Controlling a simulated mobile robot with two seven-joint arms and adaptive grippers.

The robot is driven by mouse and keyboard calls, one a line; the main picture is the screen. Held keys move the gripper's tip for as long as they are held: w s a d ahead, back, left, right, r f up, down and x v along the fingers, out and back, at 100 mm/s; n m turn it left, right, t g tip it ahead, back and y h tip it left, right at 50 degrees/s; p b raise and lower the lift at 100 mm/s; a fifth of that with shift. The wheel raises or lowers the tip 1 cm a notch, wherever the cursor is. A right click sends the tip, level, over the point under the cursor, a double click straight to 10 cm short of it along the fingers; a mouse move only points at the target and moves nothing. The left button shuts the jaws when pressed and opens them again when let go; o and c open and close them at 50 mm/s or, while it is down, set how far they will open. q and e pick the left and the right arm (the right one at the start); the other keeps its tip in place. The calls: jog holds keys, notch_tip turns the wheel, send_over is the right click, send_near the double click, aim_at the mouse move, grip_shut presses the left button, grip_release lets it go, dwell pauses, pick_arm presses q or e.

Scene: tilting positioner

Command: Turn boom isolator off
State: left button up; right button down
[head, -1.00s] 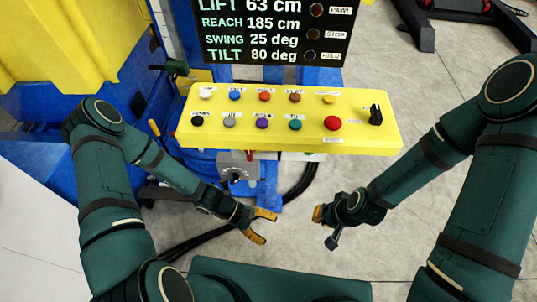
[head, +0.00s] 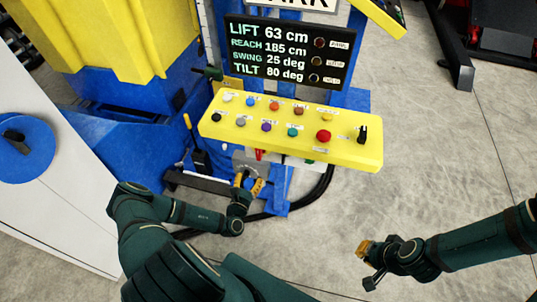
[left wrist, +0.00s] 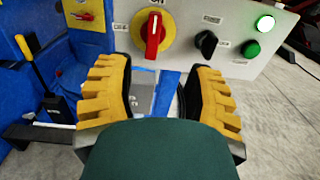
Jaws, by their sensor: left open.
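A red rotary handle (left wrist: 153,36) on a yellow round plate shows in the left wrist view, on a light grey panel. It stands nearly upright, under a partly cut-off label that seems to read ON. I cannot read a boom isolator name on it. My left gripper (head: 248,182) is open and empty, below the yellow console in the head view. In the left wrist view its fingers (left wrist: 155,80) are spread, with the handle ahead, between and beyond the tips, not touched. My right gripper (head: 366,250) is away at the lower right; its finger opening is unclear.
The yellow button console (head: 215,128) is above my left gripper, under a display (head: 340,60). A black knob (left wrist: 206,43) and green button (left wrist: 250,49) sit right of the handle. A white cabinet (head: 50,215) with a blue disc (head: 35,155) stands left.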

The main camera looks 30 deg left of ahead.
aim_at(258, 154)
pick_arm(q)
jog(key=x, duration=0.9)
jog(key=a+b+x, duration=0.1)
jog(key=x, duration=0.3)
jog(key=shift+w+a+f, duration=0.1)
jog(key=shift+w+f, duration=0.05)
jog(key=shift+w, duration=0.15)
grip_shut()
